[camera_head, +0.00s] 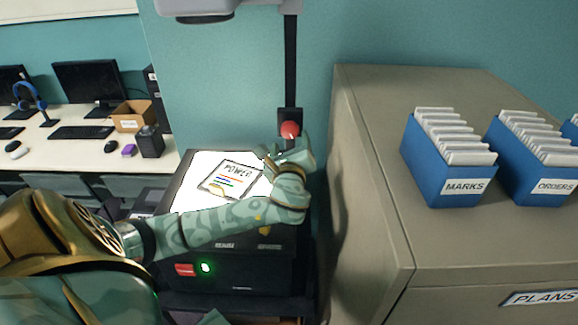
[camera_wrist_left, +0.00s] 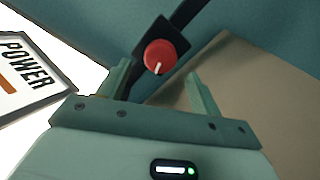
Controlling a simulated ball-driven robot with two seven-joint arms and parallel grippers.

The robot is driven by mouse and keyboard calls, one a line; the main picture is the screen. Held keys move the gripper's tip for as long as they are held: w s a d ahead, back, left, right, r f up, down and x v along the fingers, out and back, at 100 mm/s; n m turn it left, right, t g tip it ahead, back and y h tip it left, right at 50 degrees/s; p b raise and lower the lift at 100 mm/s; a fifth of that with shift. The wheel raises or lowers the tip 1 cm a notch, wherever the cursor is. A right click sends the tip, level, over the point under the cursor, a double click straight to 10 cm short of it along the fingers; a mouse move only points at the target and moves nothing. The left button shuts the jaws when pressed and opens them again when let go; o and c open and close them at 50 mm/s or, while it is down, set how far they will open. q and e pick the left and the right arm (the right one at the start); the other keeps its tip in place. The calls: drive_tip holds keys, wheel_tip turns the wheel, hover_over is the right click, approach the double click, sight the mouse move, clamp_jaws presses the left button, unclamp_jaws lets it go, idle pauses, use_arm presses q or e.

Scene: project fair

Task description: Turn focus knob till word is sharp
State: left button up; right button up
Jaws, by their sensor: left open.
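The red focus knob (camera_head: 290,130) sits on a black block on the projector's upright post. In the left wrist view the knob (camera_wrist_left: 159,56) shows a white mark pointing down. My left gripper (camera_head: 285,153) is just below the knob in the head view. Its fingers are open, one to each side of the knob in the left wrist view (camera_wrist_left: 162,84), with nothing held. The projector (camera_head: 225,232) has a lit stage bearing a sheet (camera_head: 231,180) with the word POWER. No projected word shows in either view. My right gripper is not in view.
A grey cabinet (camera_head: 372,160) stands close to the right of the post, with blue card boxes (camera_head: 421,172) on top. A desk (camera_head: 75,151) with monitors and a small carton (camera_head: 131,117) is at the left. The projector head (camera_head: 225,8) overhangs above.

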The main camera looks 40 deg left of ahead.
use_arm(q)
drive_tip(key=v, duration=1.1)
drive_tip(key=shift+s+d, duration=0.2)
drive_tip(key=shift+s, duration=0.15)
